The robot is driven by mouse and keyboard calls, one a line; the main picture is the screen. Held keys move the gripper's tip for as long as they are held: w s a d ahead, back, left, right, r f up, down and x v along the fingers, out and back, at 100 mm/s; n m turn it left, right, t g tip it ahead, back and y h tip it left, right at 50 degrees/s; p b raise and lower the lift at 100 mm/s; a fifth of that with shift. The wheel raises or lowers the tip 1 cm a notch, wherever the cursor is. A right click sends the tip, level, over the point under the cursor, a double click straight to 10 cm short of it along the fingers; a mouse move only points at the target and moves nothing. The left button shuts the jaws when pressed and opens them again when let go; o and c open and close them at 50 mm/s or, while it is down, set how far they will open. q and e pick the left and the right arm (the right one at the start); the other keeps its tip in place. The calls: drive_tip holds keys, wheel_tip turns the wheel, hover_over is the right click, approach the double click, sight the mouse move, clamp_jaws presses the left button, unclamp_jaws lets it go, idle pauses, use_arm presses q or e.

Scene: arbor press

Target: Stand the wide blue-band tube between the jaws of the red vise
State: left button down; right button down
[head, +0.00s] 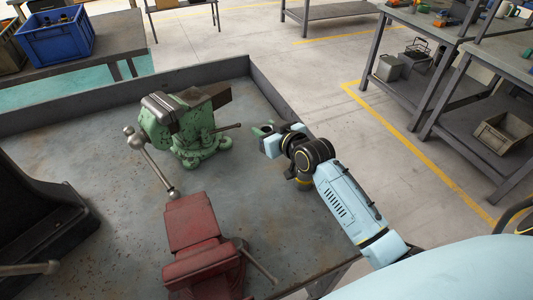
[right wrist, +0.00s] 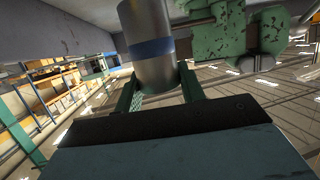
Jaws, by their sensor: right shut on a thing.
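The wide blue-band tube (right wrist: 148,70) is a grey metal cylinder with a blue band, seen in the right wrist view. My right gripper (right wrist: 158,90) is shut on it, with a green finger on each side. In the head view my right gripper (head: 262,131) is over the bench, right of the green vise and up and right of the red vise; I cannot make out the tube clearly there. The red vise (head: 192,222) stands at the bench's front, its jaws not clearly seen from above. My left gripper is not in view.
A green vise (head: 188,130) with a ball-ended handle stands behind the red vise. A dark machine (head: 35,225) stands at the left. The bench (head: 270,195) has a raised rim at the back. A blue crate (head: 55,38) sits on another table.

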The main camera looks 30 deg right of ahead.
drive_tip(key=shift+f, duration=3.15)
drive_tip(key=shift+f, duration=0.15)
drive_tip(key=c, duration=0.9)
unclamp_jaws()
drive_tip(key=shift+f, duration=0.1)
drive_tip(key=shift+o, duration=0.2)
